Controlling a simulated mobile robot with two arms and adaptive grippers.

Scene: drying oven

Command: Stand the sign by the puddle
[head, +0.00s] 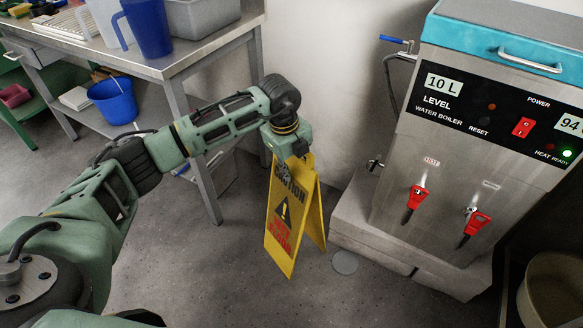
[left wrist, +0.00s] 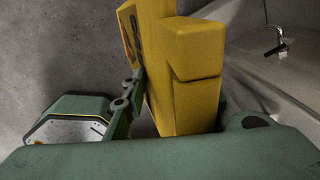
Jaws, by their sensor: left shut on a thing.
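The yellow caution sign (head: 283,218) hangs or stands upright below my left gripper (head: 292,152), in front of the boiler's plinth. Its two panels are spread apart at the bottom, and I cannot tell whether its feet touch the floor. My left gripper is shut on the sign's top edge. In the left wrist view the yellow sign (left wrist: 190,75) sits between the fingers of my left gripper (left wrist: 180,112). I cannot make out a puddle on the grey floor. My right gripper is not in view.
A steel water boiler (head: 465,150) with red taps stands on a pale plinth (head: 360,225) at right. A round grey disc (head: 345,262) lies on the floor by the plinth. A steel table (head: 185,65) stands at upper left. A beige bin (head: 552,290) is at lower right.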

